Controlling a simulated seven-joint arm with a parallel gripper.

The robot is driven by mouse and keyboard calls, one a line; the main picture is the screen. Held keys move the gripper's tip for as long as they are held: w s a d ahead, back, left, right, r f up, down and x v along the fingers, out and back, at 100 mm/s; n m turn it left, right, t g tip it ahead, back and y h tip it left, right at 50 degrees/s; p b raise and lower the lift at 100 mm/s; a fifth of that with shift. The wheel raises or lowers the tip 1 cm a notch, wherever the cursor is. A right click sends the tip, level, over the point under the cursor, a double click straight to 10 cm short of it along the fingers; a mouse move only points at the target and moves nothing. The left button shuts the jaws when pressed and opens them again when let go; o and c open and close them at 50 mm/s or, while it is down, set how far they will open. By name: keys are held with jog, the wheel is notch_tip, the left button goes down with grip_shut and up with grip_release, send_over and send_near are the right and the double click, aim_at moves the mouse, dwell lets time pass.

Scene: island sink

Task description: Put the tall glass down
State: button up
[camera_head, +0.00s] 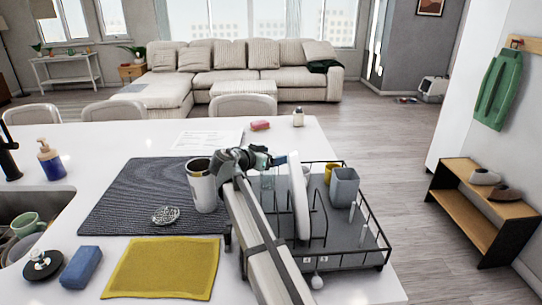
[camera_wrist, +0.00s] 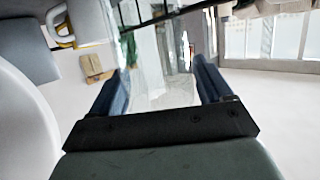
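The tall glass (camera_wrist: 165,70) is clear and stands out faintly between the two fingers of my gripper (camera_wrist: 162,90) in the wrist view. The fingers are apart, one on each side of the glass, and appear to grip it. In the head view my gripper (camera_head: 270,160) is over the back left part of the dish rack (camera_head: 345,266), left of a white plate standing upright. The glass (camera_head: 267,180) shows faintly just below the fingers there. Its base is hard to make out, so I cannot tell whether it touches the rack.
The rack also holds the white plate (camera_head: 299,200), a grey cup (camera_head: 344,188) and a yellow mug (camera_head: 330,170). A white canister (camera_head: 202,188) and a metal scrubber (camera_head: 165,215) are on the dark mat (camera_head: 130,200). A yellow cloth (camera_head: 165,268) lies in front. The sink (camera_head: 60,207) is at left.

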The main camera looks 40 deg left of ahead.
jog(key=shift+o, duration=0.9)
jog(key=shift+r, duration=0.1)
jog(key=v, duration=1.2)
jog(key=shift+r, duration=0.1)
